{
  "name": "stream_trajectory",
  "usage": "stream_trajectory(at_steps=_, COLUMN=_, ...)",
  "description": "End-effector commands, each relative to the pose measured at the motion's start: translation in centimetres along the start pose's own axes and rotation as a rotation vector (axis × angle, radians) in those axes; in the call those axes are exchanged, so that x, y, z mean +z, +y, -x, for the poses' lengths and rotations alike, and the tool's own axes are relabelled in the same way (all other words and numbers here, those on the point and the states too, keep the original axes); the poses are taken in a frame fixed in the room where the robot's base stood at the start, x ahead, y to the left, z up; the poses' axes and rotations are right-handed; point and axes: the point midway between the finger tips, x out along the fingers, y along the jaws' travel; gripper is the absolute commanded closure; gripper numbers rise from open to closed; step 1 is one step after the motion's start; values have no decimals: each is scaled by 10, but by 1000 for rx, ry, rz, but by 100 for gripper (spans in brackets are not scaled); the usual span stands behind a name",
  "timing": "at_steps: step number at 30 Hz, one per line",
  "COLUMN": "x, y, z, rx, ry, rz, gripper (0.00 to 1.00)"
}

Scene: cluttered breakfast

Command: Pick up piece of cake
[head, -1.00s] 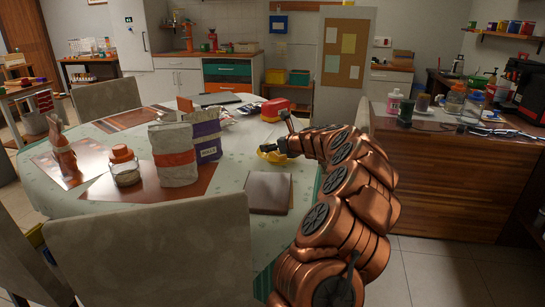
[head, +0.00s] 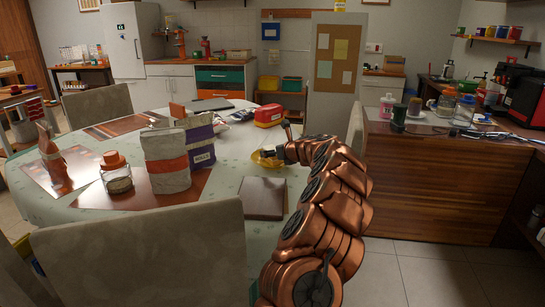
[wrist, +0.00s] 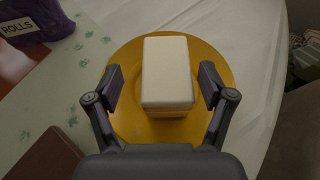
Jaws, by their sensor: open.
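The piece of cake (wrist: 167,72) is a pale rectangular block with yellowish sides. It lies on a round yellow plate (wrist: 128,124), seen from above in the wrist view. My gripper (wrist: 161,86) is open, with one finger on each side of the cake and a gap showing on both sides. I cannot tell how high the fingertips are above the plate. In the head view the yellow plate (head: 262,161) is near the table's right edge, and my gripper (head: 278,152) hangs over it. The cake is mostly hidden there.
A purple bag marked ROLLS (head: 201,139), a white bag with an orange band (head: 167,160) and a jar (head: 116,173) stand left of the plate. A red container (head: 268,115) is behind it. A dark flat square (head: 264,198) lies in front. A chair (head: 140,255) stands nearest me.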

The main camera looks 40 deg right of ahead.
Motion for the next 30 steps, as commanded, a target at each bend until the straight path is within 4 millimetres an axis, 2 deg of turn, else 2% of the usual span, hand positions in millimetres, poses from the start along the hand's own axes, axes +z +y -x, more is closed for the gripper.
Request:
stream_trajectory(at_steps=18, x=1, y=-7, z=-44, rx=0, ry=1, rz=0, gripper=19)
stream_trajectory(at_steps=29, x=1, y=-6, z=-48, rx=1, ry=0, rz=-1, gripper=19)
stream_trajectory(at_steps=30, x=1, y=-6, z=-47, rx=0, ry=0, rz=-1, gripper=23)
